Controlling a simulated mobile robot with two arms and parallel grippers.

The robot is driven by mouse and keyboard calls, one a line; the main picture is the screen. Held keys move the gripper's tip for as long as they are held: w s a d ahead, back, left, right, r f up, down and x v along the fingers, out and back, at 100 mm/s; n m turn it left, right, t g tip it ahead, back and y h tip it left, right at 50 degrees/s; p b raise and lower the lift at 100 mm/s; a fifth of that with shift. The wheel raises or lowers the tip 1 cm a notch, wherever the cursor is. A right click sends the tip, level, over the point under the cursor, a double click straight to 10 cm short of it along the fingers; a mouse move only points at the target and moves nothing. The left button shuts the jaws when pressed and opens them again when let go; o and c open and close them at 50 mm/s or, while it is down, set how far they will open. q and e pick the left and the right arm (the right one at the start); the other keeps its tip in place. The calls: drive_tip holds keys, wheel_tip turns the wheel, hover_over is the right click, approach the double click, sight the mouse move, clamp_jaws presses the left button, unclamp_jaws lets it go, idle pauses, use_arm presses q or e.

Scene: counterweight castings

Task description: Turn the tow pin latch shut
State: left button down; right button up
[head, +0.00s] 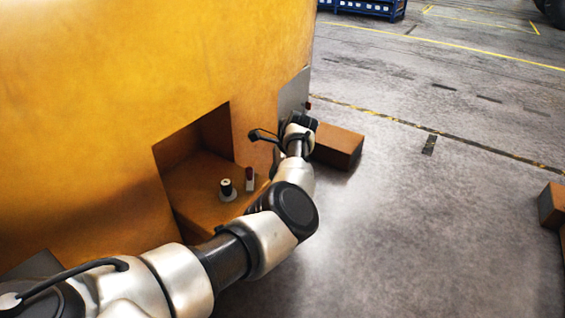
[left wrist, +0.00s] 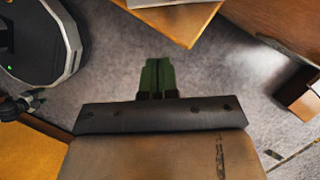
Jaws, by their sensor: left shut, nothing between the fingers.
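A large yellow casting (head: 90,80) fills the left of the head view, with a square recess low in its side. On the recess floor stand a short pin (head: 227,190) with a dark top and pale collar, and beside it a small upright red-and-white piece (head: 249,178), which may be the latch handle. I cannot tell how the latch is turned. My left arm crosses in front of the recess, its wrist beyond it at the casting's right edge. In the left wrist view the green fingers of my left gripper (left wrist: 158,78) are shut and empty, above the floor.
A brown block (head: 337,146) lies on the floor just beyond my left wrist. A grey plate (head: 293,95) is on the casting's right edge. Another brown block (head: 553,204) is at the far right. A blue rack (head: 370,8) stands far back. The floor between is clear.

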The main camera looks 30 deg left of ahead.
sight(250, 174)
use_arm(q)
drive_tip(key=s+a, duration=0.1)
drive_tip(key=a+f, duration=0.1)
drive_tip(key=a, duration=0.1)
drive_tip(key=shift+s+f, duration=0.15)
drive_tip(key=shift+s, duration=0.25)
drive_tip(key=shift+s+a, duration=0.35)
drive_tip(key=shift+a, duration=0.1)
use_arm(e)
drive_tip(key=shift+s+f, duration=0.2)
drive_tip(key=shift+s, duration=0.2)
use_arm(q)
drive_tip(key=shift+p, duration=0.3)
use_arm(e)
drive_tip(key=shift+r, duration=0.1)
use_arm(q)
drive_tip(key=shift+s+p, duration=0.1)
drive_tip(key=shift+p, duration=1.1)
drive_tip(key=shift+a+m+p, duration=0.1)
drive_tip(key=shift+m+p, duration=0.2)
drive_tip(key=shift+p, duration=0.25)
use_arm(e)
drive_tip(key=s+d+f, duration=0.1)
drive_tip(key=s, duration=0.7)
drive_tip(key=shift+d+g, duration=0.3)
drive_tip(key=shift+d, duration=0.05)
